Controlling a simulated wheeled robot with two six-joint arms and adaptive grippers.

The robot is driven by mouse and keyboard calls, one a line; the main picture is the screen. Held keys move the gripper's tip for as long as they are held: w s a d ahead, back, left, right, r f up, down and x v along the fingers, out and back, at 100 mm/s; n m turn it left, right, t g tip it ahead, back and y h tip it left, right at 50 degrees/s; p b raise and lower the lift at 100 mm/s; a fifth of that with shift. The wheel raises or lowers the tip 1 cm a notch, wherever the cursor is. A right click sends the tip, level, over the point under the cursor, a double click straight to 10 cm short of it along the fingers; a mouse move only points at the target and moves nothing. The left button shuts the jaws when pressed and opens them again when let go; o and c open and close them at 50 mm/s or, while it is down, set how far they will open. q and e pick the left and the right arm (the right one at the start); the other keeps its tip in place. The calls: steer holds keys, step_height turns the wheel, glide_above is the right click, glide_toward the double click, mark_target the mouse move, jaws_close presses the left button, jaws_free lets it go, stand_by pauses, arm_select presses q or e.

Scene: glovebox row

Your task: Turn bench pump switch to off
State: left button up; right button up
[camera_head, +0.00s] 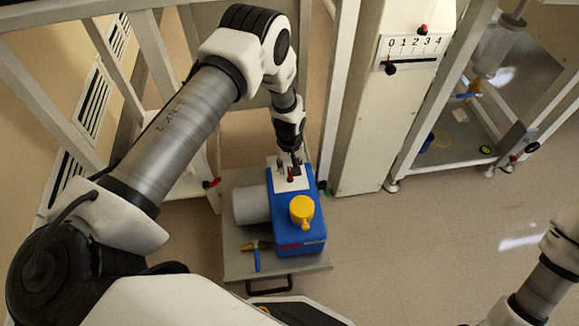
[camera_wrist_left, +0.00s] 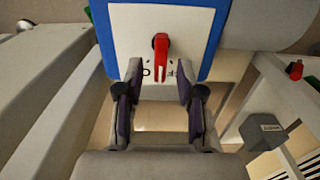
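The blue bench pump (camera_head: 312,226) sits on a grey cart top, with a grey cylinder (camera_head: 250,205) at its left and a yellow knob (camera_head: 302,210) on top. Its white switch plate (camera_head: 284,185) carries a red switch lever (camera_head: 291,178). In the left wrist view the red lever (camera_wrist_left: 160,55) stands on the white plate (camera_wrist_left: 125,35), with small dark marks partly visible near the fingertips. My left gripper (camera_head: 290,158) is over the plate. Its fingers (camera_wrist_left: 159,78) are open, one on each side of the lever's lower end, with visible gaps. My right gripper is outside the frame.
A cabinet post with a 0–4 scale (camera_head: 412,48) stands right of the pump. An open frame (camera_head: 440,150) holds other items. The floor at right is clear.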

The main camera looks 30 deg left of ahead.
arm_select(q)
steer(key=shift+c, duration=0.3)
jaws_close()
steer(key=shift+r+n, duration=0.1)
steer(key=shift+n, duration=0.2)
steer(key=n+p, duration=0.2)
steer(key=shift+s+a+n, duration=0.15)
steer(key=shift+s+n, duration=0.05)
steer(key=shift+n, duration=0.2)
steer(key=shift+s+n+p, duration=0.1)
steer(key=shift+n+p, duration=0.6)
steer(key=shift+n, duration=0.6)
